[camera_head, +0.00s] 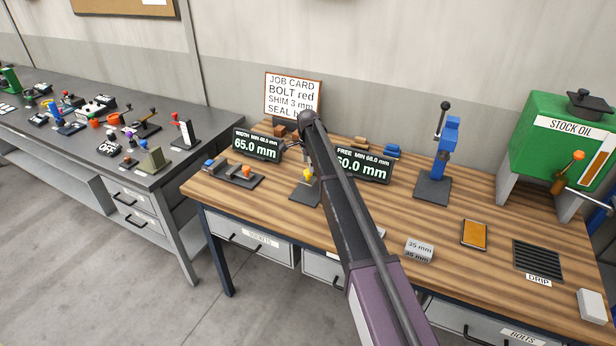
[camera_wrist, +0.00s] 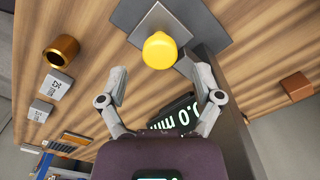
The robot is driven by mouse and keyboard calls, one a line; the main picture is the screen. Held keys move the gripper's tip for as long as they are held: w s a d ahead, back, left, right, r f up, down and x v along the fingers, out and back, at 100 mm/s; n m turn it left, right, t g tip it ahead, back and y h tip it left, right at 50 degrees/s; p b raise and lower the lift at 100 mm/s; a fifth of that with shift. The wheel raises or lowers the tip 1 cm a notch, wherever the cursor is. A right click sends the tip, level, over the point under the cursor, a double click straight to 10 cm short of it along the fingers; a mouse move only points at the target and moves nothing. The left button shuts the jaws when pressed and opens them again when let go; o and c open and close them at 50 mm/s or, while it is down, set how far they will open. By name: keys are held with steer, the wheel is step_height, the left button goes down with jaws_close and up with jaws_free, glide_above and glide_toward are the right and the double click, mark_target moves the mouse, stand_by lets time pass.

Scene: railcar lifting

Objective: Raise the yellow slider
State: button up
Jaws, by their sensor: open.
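The yellow slider (camera_head: 308,174) is a small yellow knob on a stand with a dark base plate on the wooden bench, partly covered by my arm in the head view. In the wrist view the yellow knob (camera_wrist: 160,51) is a round yellow shape over the grey base plate (camera_wrist: 128,15). My gripper (camera_wrist: 158,78) is open and empty. Its two fingers are left and right of the knob in the picture, with the knob slightly above the line between the fingertips. I cannot tell the height gap between them. In the head view my gripper is mostly hidden behind the arm.
Two displays, one reading 65.0 mm (camera_head: 257,146) and another partly covered (camera_head: 364,166), stand near the slider. A fixture with blue and orange parts (camera_head: 234,173) is to its left. A blue press (camera_head: 445,150) and a green oil tank (camera_head: 560,135) stand to the right.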

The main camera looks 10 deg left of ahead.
steer(key=shift+f+b, duration=1.35)
steer(key=shift+f, duration=0.3)
jaws_close()
steer(key=shift+r, duration=0.15)
